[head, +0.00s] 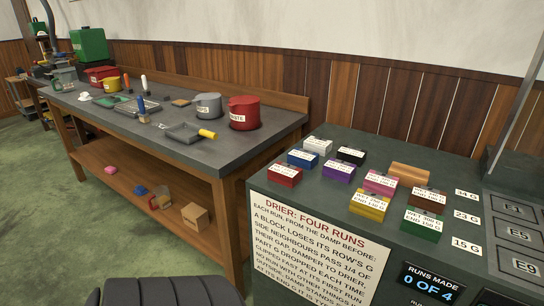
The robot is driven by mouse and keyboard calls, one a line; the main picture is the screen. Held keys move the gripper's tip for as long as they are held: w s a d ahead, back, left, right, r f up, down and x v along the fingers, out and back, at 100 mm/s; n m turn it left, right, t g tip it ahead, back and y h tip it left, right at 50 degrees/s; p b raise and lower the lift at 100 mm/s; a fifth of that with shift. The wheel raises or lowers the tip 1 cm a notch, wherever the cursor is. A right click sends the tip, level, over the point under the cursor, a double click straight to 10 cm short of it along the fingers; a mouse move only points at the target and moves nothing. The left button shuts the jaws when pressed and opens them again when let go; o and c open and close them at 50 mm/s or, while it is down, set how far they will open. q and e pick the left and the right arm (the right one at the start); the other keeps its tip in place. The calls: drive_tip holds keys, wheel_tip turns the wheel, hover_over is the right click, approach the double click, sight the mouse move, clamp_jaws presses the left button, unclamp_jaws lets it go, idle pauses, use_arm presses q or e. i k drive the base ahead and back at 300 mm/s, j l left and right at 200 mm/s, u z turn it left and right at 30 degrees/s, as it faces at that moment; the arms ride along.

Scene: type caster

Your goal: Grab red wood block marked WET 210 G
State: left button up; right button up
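A red block (284,177) with a white label on top lies at the front left corner of the dark green drier top (300,155). Its label is too small to read for certain. A blue block (302,159) sits just behind it and a purple block (338,172) is to its right, apart from it. Neither of my grippers shows in the head view.
White, black, pink, yellow, green, brown and orange blocks (409,173) share the drier top. A sign (315,235) covers its front; a counter (432,284) reads "0 OF 4". A cluttered workbench (225,160) with a red pot (244,113) stands left.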

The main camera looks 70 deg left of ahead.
sight(288, 175)
drive_tip(key=i+u, duration=0.2)
drive_tip(key=u, duration=0.25)
drive_tip(key=i+u, duration=0.15)
drive_tip(key=u, duration=0.3)
drive_tip(key=i+l+u, duration=0.15)
drive_tip(key=u, duration=0.25)
drive_tip(key=i+l+u, duration=0.15)
drive_tip(key=u, duration=0.3)
drive_tip(key=i+l+u, duration=0.15)
drive_tip(key=u, duration=0.3)
drive_tip(key=l+u, duration=0.45)
drive_tip(key=i+l+u, duration=0.1)
drive_tip(key=u, duration=0.35)
drive_tip(key=k+j+z, duration=0.1)
drive_tip(key=j+z, duration=0.15)
drive_tip(key=j, duration=1.45)
